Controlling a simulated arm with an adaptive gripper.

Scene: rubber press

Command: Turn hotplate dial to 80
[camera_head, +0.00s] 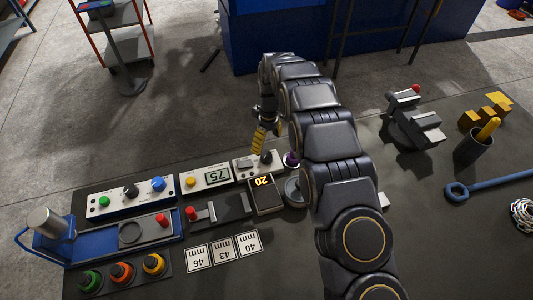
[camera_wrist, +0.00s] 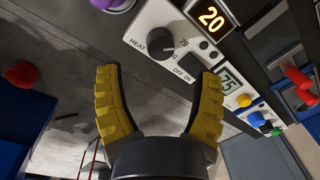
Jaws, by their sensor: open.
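The black HEAT dial (camera_wrist: 162,45) sits on a white control panel (camera_wrist: 152,18) in the wrist view, with a 70 printed beside it and OFF ON marks nearby. Its exact pointer setting is too small to tell. The dial also shows in the head view (camera_head: 266,157). An orange display reading 20 (camera_wrist: 211,19) stands beside the panel; it also shows in the head view (camera_head: 263,182). My gripper (camera_wrist: 160,75) is open, its two yellow fingers spread, with nothing between them. It is apart from the dial, on the panel's outer side; my arm partly hides it in the head view.
A neighbouring panel with a 75 display (camera_head: 218,176) stands left of the dial. A purple knob (camera_head: 291,159) and a round grey plate (camera_head: 294,190) are close on the right, beside my arm. Number cards (camera_head: 222,250) lie on the dark table in front.

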